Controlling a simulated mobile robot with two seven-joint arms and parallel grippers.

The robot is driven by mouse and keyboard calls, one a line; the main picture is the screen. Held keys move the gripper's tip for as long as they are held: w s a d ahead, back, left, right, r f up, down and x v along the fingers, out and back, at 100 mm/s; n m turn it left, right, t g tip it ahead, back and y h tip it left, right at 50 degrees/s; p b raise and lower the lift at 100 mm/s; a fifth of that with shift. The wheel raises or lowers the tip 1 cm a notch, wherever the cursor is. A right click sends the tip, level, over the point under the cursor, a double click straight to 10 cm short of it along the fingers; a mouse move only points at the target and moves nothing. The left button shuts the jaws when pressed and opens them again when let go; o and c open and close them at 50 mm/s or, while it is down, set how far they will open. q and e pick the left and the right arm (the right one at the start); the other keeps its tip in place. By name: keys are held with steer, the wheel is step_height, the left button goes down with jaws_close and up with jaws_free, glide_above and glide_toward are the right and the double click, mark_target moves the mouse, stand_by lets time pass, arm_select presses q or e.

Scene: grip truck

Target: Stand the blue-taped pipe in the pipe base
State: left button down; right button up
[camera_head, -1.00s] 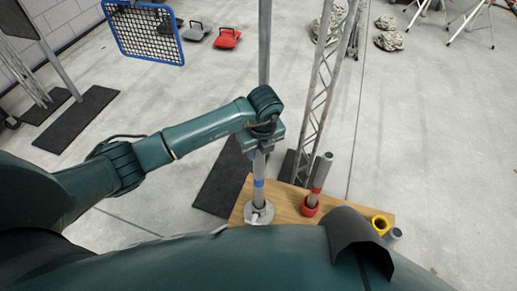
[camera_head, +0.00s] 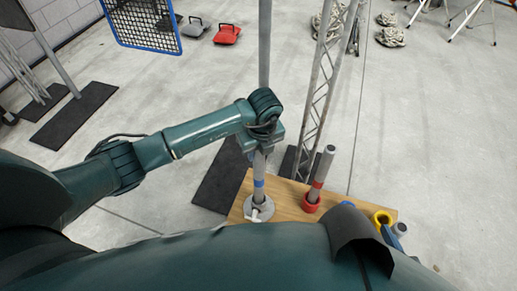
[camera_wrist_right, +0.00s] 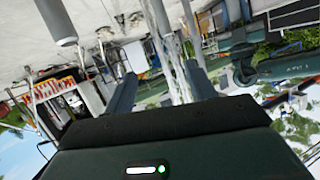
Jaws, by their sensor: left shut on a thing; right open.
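The blue-taped pipe (camera_head: 258,170) is grey and nearly upright, with a blue band low down. Its lower end meets the round grey pipe base (camera_head: 269,211) on the wooden board; I cannot tell how deep it sits. A small white piece (camera_head: 255,216) shows at the base's front. My left gripper (camera_head: 263,143) is shut on the pipe above the band and hides part of it. My right gripper (camera_wrist_right: 160,82) is open in the right wrist view, with nothing clearly between its fingers.
The wooden board (camera_head: 289,208) also carries a red-taped pipe (camera_head: 323,170) in a red base (camera_head: 311,206) and a yellow ring (camera_head: 381,218). A tall lattice truss (camera_head: 318,100) stands close behind. A black mat (camera_head: 218,180) lies left of the board.

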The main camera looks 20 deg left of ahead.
arm_select(q)
steer(key=shift+f, duration=0.4)
steer(key=shift+f+b, duration=0.35)
steer(key=shift+b, duration=0.15)
arm_select(e)
steer(key=shift+s+d, duration=0.2)
steer(key=shift+s, duration=0.15)
arm_select(q)
steer(key=shift+f, duration=0.3)
arm_select(e)
steer(key=shift+f, duration=0.1)
arm_select(q)
steer(key=c, duration=1)
jaws_free()
steer(key=shift+o, duration=0.2)
